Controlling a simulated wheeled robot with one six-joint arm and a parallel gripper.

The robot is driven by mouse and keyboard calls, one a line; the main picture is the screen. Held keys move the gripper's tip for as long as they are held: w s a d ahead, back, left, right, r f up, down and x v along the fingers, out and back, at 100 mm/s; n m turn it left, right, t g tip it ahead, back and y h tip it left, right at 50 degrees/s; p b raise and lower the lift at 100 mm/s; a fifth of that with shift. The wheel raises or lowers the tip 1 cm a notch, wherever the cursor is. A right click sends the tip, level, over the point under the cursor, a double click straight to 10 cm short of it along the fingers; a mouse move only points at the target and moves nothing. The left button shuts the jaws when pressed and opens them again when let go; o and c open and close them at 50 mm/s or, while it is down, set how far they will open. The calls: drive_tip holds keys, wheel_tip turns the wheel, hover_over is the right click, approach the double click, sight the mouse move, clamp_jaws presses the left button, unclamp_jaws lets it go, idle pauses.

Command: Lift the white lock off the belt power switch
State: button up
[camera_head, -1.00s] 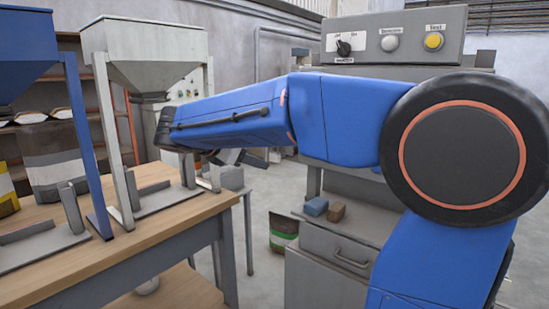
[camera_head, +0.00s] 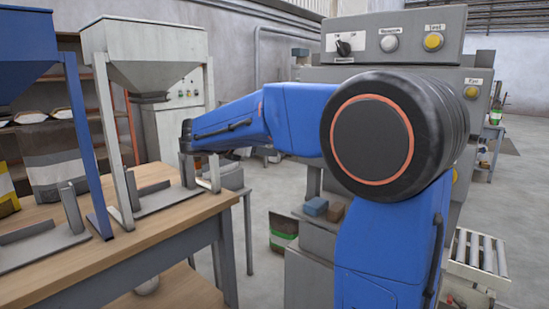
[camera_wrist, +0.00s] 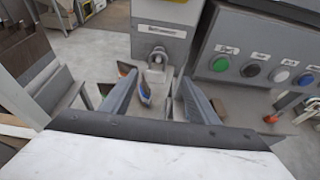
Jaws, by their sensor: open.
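In the wrist view, my gripper (camera_wrist: 157,84) is open, its two grey fingers apart at the lower middle with nothing clearly held between them. Beyond the fingertips, a pale grey-white lock-like piece (camera_wrist: 157,56) sits on the front of a grey box (camera_wrist: 166,27) with a white label. I take this piece for the white lock; it is small and blurred. The switch behind it cannot be made out. In the head view, my blue arm reaches left, and the gripper and lock cannot be made out.
In the head view, a hopper stand (camera_head: 150,55) is on the wooden table (camera_head: 150,235) at left. A grey control box (camera_head: 395,35) and roller conveyor (camera_head: 478,255) are at right.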

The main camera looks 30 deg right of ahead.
drive_tip(key=x, duration=0.6)
drive_tip(key=shift+w+f, duration=0.4)
drive_tip(key=c, duration=1.1)
